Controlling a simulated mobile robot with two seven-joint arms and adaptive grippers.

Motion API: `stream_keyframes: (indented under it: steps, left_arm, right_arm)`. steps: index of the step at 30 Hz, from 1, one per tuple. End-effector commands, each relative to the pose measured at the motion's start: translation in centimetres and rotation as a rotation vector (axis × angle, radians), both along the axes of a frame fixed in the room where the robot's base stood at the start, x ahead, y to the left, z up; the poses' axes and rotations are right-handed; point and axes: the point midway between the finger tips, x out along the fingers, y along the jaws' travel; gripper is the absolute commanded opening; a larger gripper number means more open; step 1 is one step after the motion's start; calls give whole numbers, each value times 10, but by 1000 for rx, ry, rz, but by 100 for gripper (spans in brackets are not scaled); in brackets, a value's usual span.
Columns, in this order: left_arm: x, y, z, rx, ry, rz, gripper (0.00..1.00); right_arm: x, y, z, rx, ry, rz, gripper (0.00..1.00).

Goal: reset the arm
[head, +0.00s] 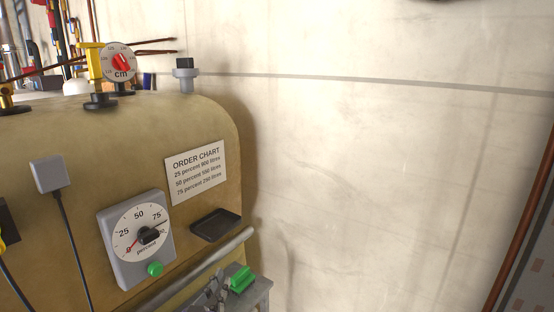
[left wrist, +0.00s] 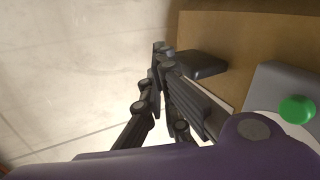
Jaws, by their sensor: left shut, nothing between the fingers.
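My left gripper (left wrist: 160,58) is shut and empty in the left wrist view, its dark fingers close together. In the wrist view a small black tray (left wrist: 204,62) on the tan tank lies just beyond the fingers; I cannot tell the exact gap. My right gripper is in neither view.
The tan oil tank (head: 70,150) fills the left. It carries a percent gauge (head: 135,240) with a green knob (head: 155,269) and an order chart (head: 196,172). A grey pipe (head: 215,258) and a green-topped object (head: 240,279) are low. Bare wall (head: 380,170) stands at right.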

Motion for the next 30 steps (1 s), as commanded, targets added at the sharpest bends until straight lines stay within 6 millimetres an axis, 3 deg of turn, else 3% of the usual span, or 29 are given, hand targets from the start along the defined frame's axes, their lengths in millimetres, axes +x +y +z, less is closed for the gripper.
stream_keyframes:
  steps: [1,6,9,13,18,21,25,30]
  left_arm:
    - [-22,6,-35,47,74,6,0]
    - [-102,24,-137,165,301,13,0]
    - [-160,35,-186,208,425,15,0]
    - [-242,46,-237,235,570,15,0]
    - [-330,57,-274,236,715,23,0]
    - [-361,64,-284,237,763,33,0]
    - [-378,67,-289,237,791,39,0]
    - [-379,67,-290,236,793,39,0]
  right_arm:
    - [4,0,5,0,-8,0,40]
    - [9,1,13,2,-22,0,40]
    - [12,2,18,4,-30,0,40]
    - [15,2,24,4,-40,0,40]
    - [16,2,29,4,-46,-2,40]
    - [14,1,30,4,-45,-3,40]
    - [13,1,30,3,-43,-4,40]
    - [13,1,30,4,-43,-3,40]
